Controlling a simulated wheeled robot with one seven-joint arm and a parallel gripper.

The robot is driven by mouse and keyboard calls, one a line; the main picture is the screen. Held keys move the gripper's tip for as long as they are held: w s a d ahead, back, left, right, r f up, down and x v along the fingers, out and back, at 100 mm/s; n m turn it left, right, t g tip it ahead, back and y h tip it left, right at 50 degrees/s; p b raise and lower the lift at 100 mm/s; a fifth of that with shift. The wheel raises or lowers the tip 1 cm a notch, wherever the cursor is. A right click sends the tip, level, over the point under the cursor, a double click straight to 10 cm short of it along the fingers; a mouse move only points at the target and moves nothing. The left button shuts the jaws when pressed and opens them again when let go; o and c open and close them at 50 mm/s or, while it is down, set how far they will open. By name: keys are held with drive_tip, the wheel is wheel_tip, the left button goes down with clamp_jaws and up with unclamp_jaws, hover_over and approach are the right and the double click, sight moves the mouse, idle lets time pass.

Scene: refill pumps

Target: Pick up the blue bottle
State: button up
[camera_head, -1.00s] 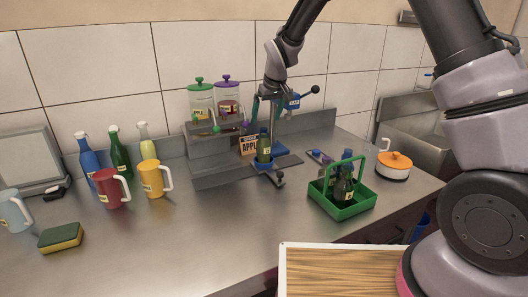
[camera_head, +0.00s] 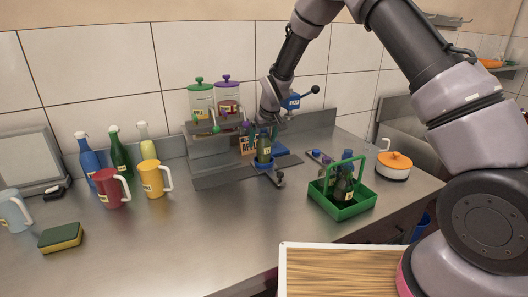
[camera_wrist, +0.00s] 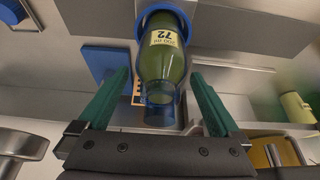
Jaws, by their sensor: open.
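A bottle (camera_head: 263,147) with a bluish glass neck, green body and pale label stands upright in a blue ring holder (camera_head: 264,162) at the filling stand. In the wrist view the bottle (camera_wrist: 162,62) shows its label reading 72, with the blue ring (camera_wrist: 170,9) around its far end. My gripper (camera_head: 265,124) is above this bottle. In the wrist view my gripper (camera_wrist: 160,76) is open, one green finger on each side of the bottle's neck, with gaps visible. Another bottle, solid blue with a white cap (camera_head: 88,160), stands at the back left.
Green (camera_head: 120,152) and yellow-green (camera_head: 146,145) bottles stand behind red (camera_head: 108,188) and yellow (camera_head: 152,179) mugs. A green carrier (camera_head: 342,205) with dark bottles is to the right. Two jars with green and purple lids stand behind.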

clamp_jaws()
drive_tip(key=shift+r, duration=0.1)
wheel_tip(320, 180, up, 16)
idle(1.1)
